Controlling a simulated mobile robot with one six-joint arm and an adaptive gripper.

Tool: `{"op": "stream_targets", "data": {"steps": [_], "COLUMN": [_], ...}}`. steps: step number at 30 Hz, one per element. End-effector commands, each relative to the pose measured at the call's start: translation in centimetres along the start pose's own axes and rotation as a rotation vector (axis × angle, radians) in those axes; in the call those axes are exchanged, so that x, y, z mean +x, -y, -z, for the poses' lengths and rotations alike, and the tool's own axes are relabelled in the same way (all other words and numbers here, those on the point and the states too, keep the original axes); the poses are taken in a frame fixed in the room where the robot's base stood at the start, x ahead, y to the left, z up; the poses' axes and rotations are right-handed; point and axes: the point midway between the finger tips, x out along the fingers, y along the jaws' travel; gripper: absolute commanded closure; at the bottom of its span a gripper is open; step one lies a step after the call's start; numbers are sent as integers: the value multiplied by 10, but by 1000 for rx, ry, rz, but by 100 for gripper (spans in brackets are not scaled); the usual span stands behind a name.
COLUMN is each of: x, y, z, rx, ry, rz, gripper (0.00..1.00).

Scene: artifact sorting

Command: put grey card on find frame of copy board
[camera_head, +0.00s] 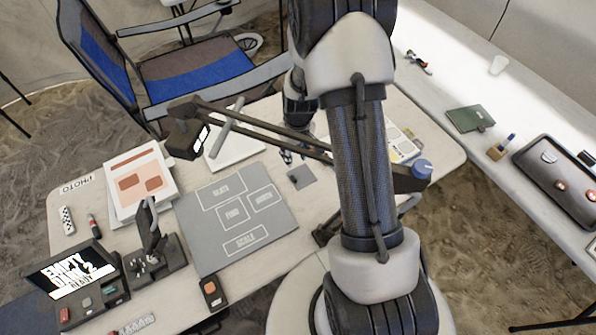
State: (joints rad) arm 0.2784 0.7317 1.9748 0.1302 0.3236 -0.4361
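The grey copy board (190,222) lies on the table left of centre. It has white-outlined frames for slate, find, north and scale. The find frame (233,213) is in its middle and looks empty. A small dark grey square, which looks like the grey card (301,179), lies on the table just right of the board's upper right corner. My gripper (289,157) is small in view, just above and left of this card. It is partly hidden by a dark bar, and its finger opening is too small to tell.
The dark bar (265,142) crosses above the table, with a camera-like head (187,133) at its left end. Papers (140,185), a small stand (150,240) and a screen device (75,280) stand left of the board. A chair (180,70) is behind.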

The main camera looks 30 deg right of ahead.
Motion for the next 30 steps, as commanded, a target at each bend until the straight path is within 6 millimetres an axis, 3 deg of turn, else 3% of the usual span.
{"op": "stream_targets", "data": {"steps": [2,4,18,30], "x": [-6,1,99,128], "y": [0,0,-1,-5], "z": [-2,-2,0,0], "rx": [2,1,0,1], "ry": [-23,-29,-27,-27], "rz": [-3,-4,-4,-4], "gripper": [68,68,68,68]}}
